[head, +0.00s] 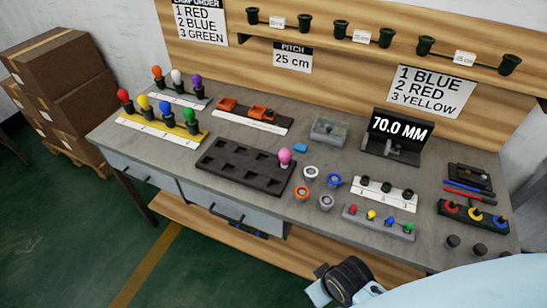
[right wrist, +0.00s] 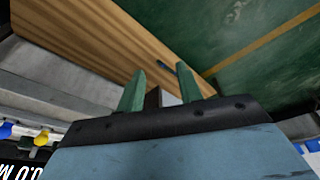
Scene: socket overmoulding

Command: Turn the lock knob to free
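I cannot tell for certain which part is the lock knob. A black gauge (head: 391,146) with a 70.0 MM display stands at the back right of the table, with a grey part at its base. A black block (head: 472,216) with red, yellow and blue rings around dark knobs sits at the right end. My right gripper (right wrist: 161,88) shows in the right wrist view with its two green fingers apart and nothing between them. It points past the table's front, toward the wooden lower shelf and floor. My left gripper is not in view.
A grey strip (head: 378,224) with coloured pegs lies near the front edge. Small black cylinders (head: 452,241) stand at the front right corner.

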